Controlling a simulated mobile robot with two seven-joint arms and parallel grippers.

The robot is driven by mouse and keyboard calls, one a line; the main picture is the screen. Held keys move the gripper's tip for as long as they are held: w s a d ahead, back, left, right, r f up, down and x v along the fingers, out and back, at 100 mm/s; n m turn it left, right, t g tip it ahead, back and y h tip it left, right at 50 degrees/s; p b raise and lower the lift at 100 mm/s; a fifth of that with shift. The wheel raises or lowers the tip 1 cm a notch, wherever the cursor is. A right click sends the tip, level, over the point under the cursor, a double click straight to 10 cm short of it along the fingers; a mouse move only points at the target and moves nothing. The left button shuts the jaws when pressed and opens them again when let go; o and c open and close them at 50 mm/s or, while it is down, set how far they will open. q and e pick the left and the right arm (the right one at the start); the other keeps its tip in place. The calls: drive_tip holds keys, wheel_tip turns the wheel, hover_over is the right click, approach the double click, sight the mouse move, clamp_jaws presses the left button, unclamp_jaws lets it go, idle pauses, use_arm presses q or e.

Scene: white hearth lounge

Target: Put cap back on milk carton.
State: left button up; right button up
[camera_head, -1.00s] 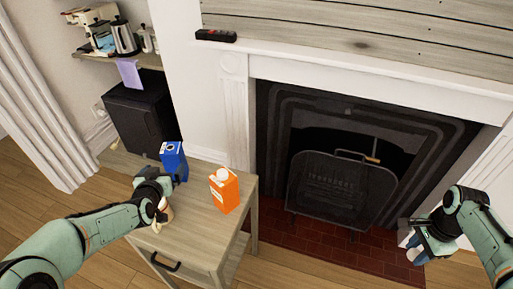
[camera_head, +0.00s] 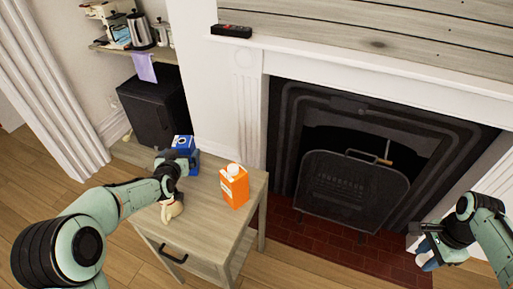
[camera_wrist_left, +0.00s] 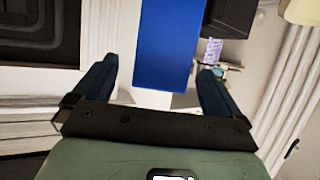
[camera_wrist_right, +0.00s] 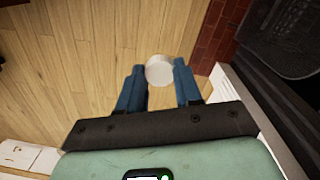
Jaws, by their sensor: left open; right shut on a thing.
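A blue carton (camera_head: 183,143) stands upright on the small wooden table (camera_head: 218,222). It is partly hidden behind my left gripper (camera_head: 187,160). In the left wrist view the blue carton (camera_wrist_left: 166,45) lies between the two spread fingers, with a gap on each side. My left gripper is open. My right gripper (camera_head: 428,257) is far to the right, away from the table. In the right wrist view it is shut on a round white cap (camera_wrist_right: 159,69) at its fingertips.
An orange carton (camera_head: 234,188) with a white cap stands on the table, right of the blue one. A small cream-coloured object (camera_head: 171,208) is near the front. The fireplace screen (camera_head: 342,192) stands behind right. A black box (camera_head: 154,110) is behind the table.

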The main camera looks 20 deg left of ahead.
use_arm(q)
drive_tip(key=shift+r+x, duration=0.1)
drive_tip(key=shift+x, duration=1.2)
drive_tip(key=shift+r+x, duration=0.15)
drive_tip(key=shift+x, duration=1.15)
drive_tip(key=shift+a, duration=0.1)
